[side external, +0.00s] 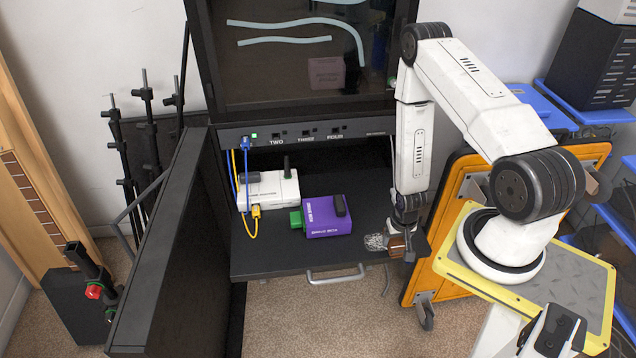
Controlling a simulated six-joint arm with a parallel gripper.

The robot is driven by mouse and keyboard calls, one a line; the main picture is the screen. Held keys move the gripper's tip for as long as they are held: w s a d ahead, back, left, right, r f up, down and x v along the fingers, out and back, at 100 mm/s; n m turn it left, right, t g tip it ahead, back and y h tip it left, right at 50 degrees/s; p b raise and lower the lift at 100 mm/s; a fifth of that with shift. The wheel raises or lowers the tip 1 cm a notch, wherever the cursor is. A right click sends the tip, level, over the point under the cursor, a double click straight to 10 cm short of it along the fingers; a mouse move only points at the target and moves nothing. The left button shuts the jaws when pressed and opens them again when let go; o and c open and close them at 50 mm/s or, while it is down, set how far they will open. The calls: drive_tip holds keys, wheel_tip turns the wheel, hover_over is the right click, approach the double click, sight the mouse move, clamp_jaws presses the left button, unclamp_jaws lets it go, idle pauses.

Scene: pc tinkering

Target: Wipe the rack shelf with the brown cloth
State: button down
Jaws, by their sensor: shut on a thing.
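The black rack shelf (265,264) is pulled out at the front of the rack. My gripper (408,247) is low over its front right corner, shut on the brown cloth (396,243). The cloth shows as a small brown block between the fingers, partly hidden by them. It is at shelf level, but I cannot tell if it touches the surface. A whitish, scribble-like patch (374,241) lies on the shelf just left of the cloth.
A purple box (328,222) with a green plug and a white box (270,190) with blue and yellow cables stand on the shelf. A metal handle (335,276) is on its front edge. The open rack door (170,250) stands at the left.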

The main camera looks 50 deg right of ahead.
sight(377, 246)
drive_tip(key=shift+w+a+r, duration=0.1)
drive_tip(key=shift+w+a, duration=1.65)
drive_tip(key=shift+a, duration=0.05)
drive_tip(key=shift+d, duration=0.1)
drive_tip(key=shift+s+d, duration=1.7)
drive_tip(key=shift+s, duration=0.1)
drive_tip(key=shift+a+f, duration=0.1)
drive_tip(key=shift+f, duration=0.1)
drive_tip(key=shift+w+a, duration=0.1)
drive_tip(key=shift+w, duration=0.05)
drive_tip(key=shift+w+a+r, duration=0.15)
drive_tip(key=shift+w+a, duration=1.45)
drive_tip(key=shift+w, duration=0.05)
drive_tip(key=shift+d, duration=0.1)
